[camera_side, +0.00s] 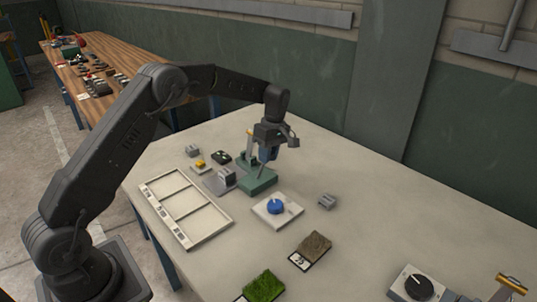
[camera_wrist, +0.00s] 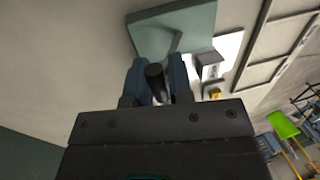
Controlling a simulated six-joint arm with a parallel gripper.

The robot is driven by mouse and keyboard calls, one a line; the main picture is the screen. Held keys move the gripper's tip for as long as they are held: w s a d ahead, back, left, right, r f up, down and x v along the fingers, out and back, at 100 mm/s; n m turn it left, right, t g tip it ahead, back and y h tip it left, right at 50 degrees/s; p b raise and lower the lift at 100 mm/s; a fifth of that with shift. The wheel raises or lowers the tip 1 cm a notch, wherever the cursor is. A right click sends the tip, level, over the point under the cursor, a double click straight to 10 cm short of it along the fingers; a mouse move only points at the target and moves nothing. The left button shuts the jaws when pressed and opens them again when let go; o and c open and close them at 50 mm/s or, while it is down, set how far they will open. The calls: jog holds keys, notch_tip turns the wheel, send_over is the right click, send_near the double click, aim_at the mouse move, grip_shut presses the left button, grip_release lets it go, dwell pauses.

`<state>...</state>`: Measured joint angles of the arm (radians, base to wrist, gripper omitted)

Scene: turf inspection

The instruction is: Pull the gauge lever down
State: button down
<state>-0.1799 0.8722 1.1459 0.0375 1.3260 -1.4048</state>
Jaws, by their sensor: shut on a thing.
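The gauge has a green base (camera_side: 258,184) standing near the middle of the table, with a green upright behind my gripper. In the wrist view its base (camera_wrist: 185,30) lies just beyond the fingertips. My gripper (camera_side: 267,156) is above the base, pointing down. In the wrist view my gripper's blue fingers (camera_wrist: 157,78) are shut on a dark, rounded lever handle (camera_wrist: 155,82), one finger on each side. The rest of the lever is mostly hidden by my gripper in the side view.
A white divided frame (camera_side: 184,206) lies left of the gauge. Small grey blocks (camera_side: 327,201), a soil sample (camera_side: 312,249) and a grass sample (camera_side: 262,287) lie around.

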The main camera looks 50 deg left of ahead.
jog(key=shift+w+r, duration=0.15)
jog(key=shift+s+r+t, duration=0.35)
jog(key=shift+s+t, duration=0.35)
jog(key=shift+t, duration=0.4)
jog(key=s+t, duration=0.2)
jog(key=shift+s+r+t, duration=0.15)
jog(key=shift+r+t, duration=0.1)
jog(key=shift+t, duration=0.15)
jog(key=shift+s+f, duration=0.15)
jog(key=shift+s, duration=0.8)
jog(key=shift+s+f, duration=0.2)
jog(key=shift+s, duration=0.4)
jog(key=c, duration=1.1)
grip_release()
